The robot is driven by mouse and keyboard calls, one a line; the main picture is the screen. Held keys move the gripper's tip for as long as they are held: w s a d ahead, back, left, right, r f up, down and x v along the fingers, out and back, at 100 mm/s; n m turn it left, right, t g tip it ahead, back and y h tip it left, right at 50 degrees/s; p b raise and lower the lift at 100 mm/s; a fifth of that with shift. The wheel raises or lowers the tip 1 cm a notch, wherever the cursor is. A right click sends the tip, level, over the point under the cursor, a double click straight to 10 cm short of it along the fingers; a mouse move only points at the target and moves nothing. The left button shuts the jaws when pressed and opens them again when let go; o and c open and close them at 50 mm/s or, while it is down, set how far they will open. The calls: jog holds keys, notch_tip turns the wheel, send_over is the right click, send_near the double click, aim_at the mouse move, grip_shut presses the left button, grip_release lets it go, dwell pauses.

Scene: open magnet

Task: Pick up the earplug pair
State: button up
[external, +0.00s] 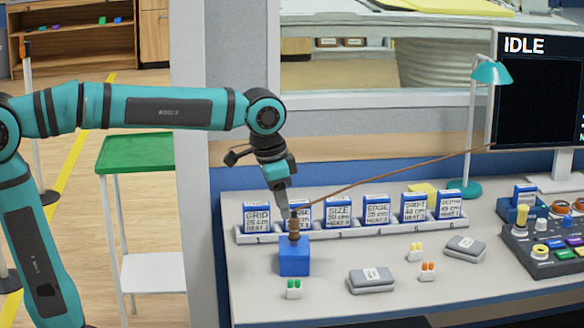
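Three small earplug pairs in white holders stand on the grey desk: a green pair (292,289) near the front left edge, an orange pair (428,271) right of centre, and a yellow pair (415,252) just behind the orange one. My gripper (287,212) points down above a blue block (294,257) with a brown upright piece (294,228) on top. The fingertips are close to the brown piece; I cannot tell whether they touch it. The fingers are too small to show if they are open or shut. The green pair is in front of and below the block.
A rack of labelled blue-and-white boxes (378,210) runs behind the block. A thin brown line (400,172) stretches from near my gripper to the monitor (540,95). A control panel (550,245) stands at the right.

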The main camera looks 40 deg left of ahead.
jog(key=m+g+y, duration=0.1)
jog(key=g, duration=0.1)
send_over(294, 287)
jog(key=f, duration=0.2)
notch_tip(294, 287, down, 17)
dwell(0.6)
jog(key=shift+c, duration=0.4)
grip_shut()
